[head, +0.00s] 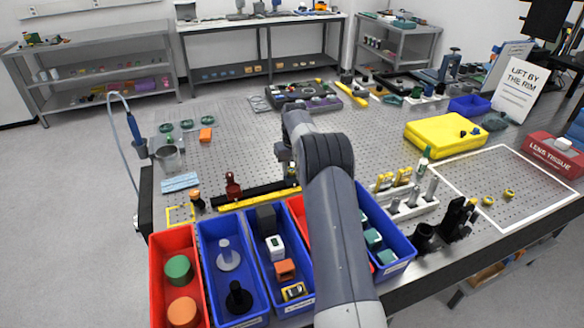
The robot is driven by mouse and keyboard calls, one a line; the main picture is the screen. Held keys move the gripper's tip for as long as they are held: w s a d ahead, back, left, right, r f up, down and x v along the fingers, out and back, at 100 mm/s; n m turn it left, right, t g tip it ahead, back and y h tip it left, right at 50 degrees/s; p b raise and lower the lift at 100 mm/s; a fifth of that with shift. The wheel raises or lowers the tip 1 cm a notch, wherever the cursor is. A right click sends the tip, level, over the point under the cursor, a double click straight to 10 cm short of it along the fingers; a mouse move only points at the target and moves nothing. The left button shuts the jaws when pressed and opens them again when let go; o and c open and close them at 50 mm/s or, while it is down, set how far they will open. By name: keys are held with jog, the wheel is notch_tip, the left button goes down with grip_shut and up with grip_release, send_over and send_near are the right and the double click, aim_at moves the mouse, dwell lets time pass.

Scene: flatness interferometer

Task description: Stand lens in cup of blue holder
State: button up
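My arm reaches up the middle of the head view over the perforated metal table. Its wrist bends down, and my gripper (290,172) is mostly hidden beside the arm; its fingers cannot be made out. I cannot pick out the lens with certainty. Two small yellow-ringed pieces (488,200) lie inside a white outlined area at the right, too small to identify. A blue upright fixture (450,63) stands at the far right of the table; I cannot tell whether it is the blue holder or has a cup.
Red and blue bins (174,240) line the front edge, with parts in them. A yellow block (442,137), a red tissue box (557,152) and a lettered sign (522,88) stand at the right. A metal beaker (168,158) stands left. The centre-left table is fairly clear.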

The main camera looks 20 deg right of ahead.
jog(key=shift+o, duration=0.7)
notch_tip(320, 180, up, 11)
jog(key=s+b, duration=0.1)
jog(key=shift+s+f, duration=0.2)
jog(key=shift+s, duration=0.05)
jog(key=f, duration=0.4)
jog(key=w+f+p, duration=0.1)
jog(key=f, duration=0.6)
jog(key=shift+w+f, duration=0.25)
jog(key=shift+f, duration=0.1)
jog(key=shift+r+p, duration=0.3)
jog(key=shift+r, duration=0.05)
jog(key=shift+r, duration=0.1)
